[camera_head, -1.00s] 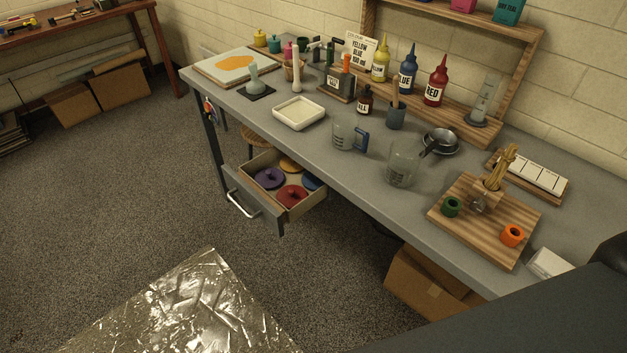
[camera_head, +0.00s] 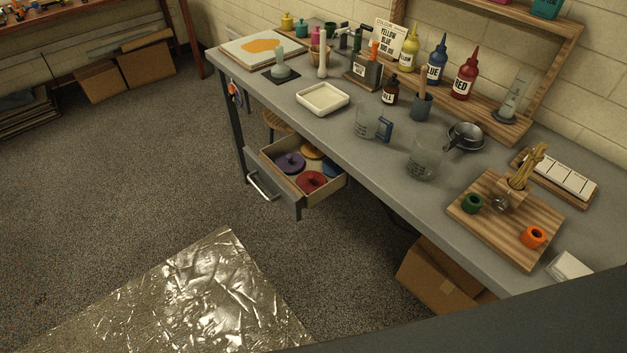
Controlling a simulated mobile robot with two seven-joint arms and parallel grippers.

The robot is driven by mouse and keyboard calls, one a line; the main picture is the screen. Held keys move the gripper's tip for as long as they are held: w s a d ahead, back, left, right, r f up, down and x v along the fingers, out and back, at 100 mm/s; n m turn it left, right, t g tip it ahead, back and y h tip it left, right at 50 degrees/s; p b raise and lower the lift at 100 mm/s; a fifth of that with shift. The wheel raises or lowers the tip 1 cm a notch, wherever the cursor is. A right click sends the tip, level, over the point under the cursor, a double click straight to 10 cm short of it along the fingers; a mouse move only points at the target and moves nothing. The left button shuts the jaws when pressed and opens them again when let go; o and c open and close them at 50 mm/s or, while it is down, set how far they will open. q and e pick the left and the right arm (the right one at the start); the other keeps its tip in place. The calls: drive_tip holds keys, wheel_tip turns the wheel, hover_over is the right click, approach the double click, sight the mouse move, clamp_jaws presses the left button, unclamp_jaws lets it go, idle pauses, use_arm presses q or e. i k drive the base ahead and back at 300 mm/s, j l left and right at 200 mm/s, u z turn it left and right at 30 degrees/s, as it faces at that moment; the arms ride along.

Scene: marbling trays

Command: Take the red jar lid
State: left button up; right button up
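The red jar lid (camera_head: 311,181) lies in the open drawer (camera_head: 296,197) under the workbench, at the drawer's front right. A purple lid (camera_head: 290,163) lies to its left and behind. An orange-yellow lid (camera_head: 312,150) is at the back, and a blue lid (camera_head: 331,170) is at the right, partly hidden by the drawer wall. The drawer's front has a metal handle (camera_head: 262,187). Neither of my grippers shows in the head view.
The workbench (camera_head: 330,127) holds a white tray (camera_head: 322,99), beakers (camera_head: 425,160), dye bottles (camera_head: 465,75) and a wooden board (camera_head: 490,225). A cardboard box (camera_head: 435,275) stands underneath at the right. A shiny sheet (camera_head: 200,295) lies on the floor; the carpet left of the drawer is clear.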

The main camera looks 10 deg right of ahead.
sight(310, 182)
drive_tip(key=z, duration=0.4)
drive_tip(key=i+j+z, duration=0.15)
drive_tip(key=j+z, duration=0.25)
drive_tip(key=i+j+z, duration=0.1)
drive_tip(key=j+z, duration=0.55)
drive_tip(key=j, duration=1.5)
drive_tip(key=i+z, duration=0.05)
